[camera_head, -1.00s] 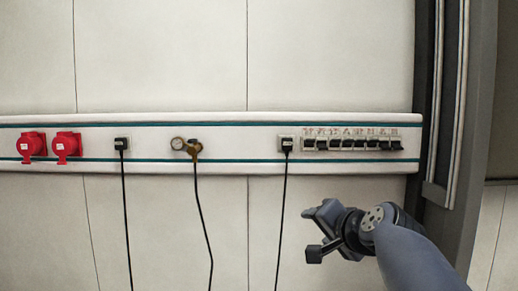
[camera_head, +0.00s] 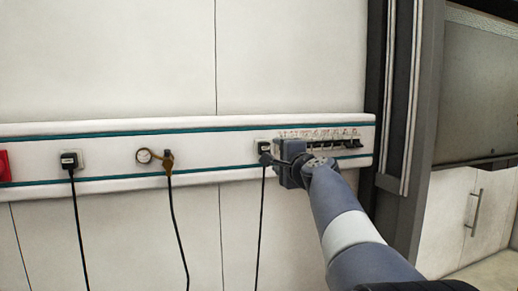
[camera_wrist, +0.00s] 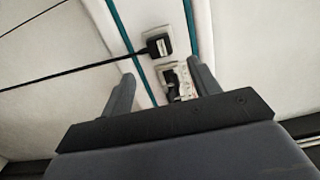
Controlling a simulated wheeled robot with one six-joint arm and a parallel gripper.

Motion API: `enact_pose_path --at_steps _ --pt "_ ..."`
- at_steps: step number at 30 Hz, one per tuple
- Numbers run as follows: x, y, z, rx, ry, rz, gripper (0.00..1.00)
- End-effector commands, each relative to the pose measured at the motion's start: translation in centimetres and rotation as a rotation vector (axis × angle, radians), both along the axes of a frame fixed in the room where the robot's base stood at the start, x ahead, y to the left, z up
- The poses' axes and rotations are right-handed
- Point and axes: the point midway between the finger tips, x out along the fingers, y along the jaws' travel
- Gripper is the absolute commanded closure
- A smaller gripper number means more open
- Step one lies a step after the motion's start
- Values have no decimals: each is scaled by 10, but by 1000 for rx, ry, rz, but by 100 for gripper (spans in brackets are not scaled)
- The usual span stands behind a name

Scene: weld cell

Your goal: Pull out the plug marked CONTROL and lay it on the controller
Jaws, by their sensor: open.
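My gripper (camera_head: 276,163) is at the rail, just below and right of the right plug. In the wrist view my open gripper (camera_wrist: 164,72) has its two fingers apart with nothing held. The right plug (camera_wrist: 158,45) lies just beyond the fingertips, its cable running left. No controller can be made out.
The white rail (camera_head: 220,176) carries a row of breaker switches (camera_head: 340,144) right of the plug, partly behind my arm. A dark post (camera_head: 405,110) stands at right.

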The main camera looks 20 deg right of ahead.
Motion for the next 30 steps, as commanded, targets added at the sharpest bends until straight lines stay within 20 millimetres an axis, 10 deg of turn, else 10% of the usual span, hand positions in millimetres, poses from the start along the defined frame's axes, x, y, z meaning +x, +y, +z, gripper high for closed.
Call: enact_pose_path --at_steps 30 --pt "87 1 1 -3 1 2 42"
